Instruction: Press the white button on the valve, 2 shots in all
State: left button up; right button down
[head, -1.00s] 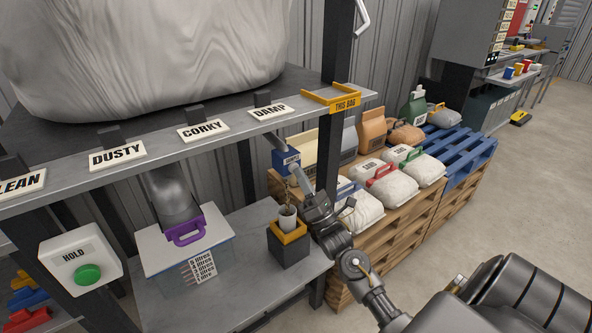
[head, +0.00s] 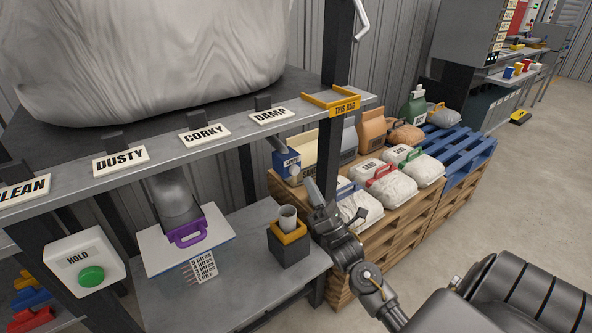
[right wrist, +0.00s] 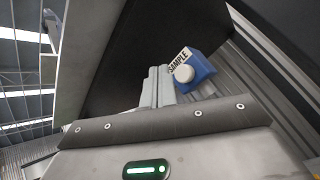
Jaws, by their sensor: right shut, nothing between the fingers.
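The valve is a blue box (head: 281,158) labelled SAMPLE under the shelf edge. In the right wrist view the valve (right wrist: 203,67) shows its round white button (right wrist: 183,75) facing the camera. My right gripper (head: 309,182) is shut and empty, just right of and below the valve in the head view, apart from it. In the right wrist view its closed fingers (right wrist: 158,72) appear left of the button; a gap shows in the head view. A pale cup (head: 288,217) stands upright in a yellow-topped dark holder (head: 289,247) below the valve. My left gripper is out of view.
A shelf edge (head: 225,142) with label plates runs above; its post (head: 333,150) stands close to my right gripper. A HOLD box with green button (head: 91,276) is at left. A purple-handled chute (head: 188,232) is left of the cup. Filled bags (head: 397,188) sit on pallets at right.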

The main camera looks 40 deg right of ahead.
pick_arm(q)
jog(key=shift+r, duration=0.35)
pick_arm(e)
jog(key=s, duration=0.2)
jog(key=shift+s, duration=0.35)
jog(key=shift+f, duration=0.1)
